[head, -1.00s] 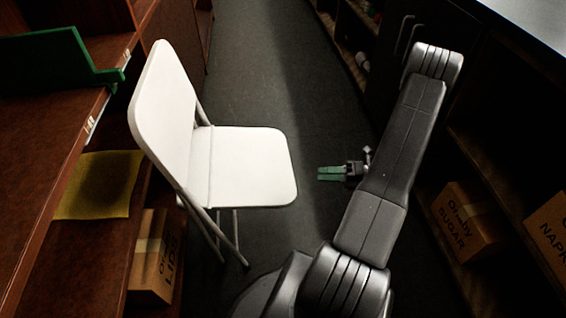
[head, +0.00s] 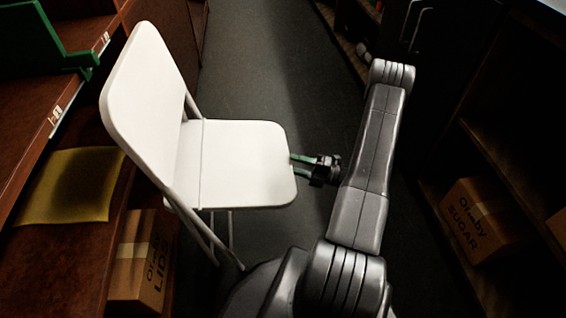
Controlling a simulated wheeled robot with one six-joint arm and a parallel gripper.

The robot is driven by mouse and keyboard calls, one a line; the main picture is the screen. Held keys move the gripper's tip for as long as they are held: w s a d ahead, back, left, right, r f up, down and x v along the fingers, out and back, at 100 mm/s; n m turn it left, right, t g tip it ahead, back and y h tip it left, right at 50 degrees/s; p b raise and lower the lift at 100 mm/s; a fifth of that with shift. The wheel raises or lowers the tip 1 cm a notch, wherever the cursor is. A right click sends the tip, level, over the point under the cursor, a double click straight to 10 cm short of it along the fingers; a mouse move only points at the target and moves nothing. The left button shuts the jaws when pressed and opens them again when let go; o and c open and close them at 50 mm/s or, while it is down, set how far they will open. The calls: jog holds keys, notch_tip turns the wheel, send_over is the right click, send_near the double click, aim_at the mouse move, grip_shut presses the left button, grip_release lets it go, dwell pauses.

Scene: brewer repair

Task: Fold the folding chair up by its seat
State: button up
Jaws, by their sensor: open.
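The white folding chair (head: 240,160) stands unfolded in the aisle, its seat flat and its backrest (head: 145,95) on the left beside the shelving. My gripper (head: 297,164) is at the seat's right edge, with its green fingers pointing left towards the chair. The fingers are open. Their tips meet the seat's edge in the picture, and part of them looks hidden by it. I cannot tell whether they touch the seat or straddle its edge.
Wooden shelving on the left holds a yellow sheet (head: 70,186), a green object (head: 40,45) and a lids box (head: 143,260). A sugar box (head: 480,218) sits on the right shelf. The aisle floor (head: 265,60) behind the chair is clear.

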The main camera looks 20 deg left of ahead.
aim_at(283, 161)
jog(key=x, duration=0.4)
jog(key=shift+a+b, duration=0.4)
grip_shut()
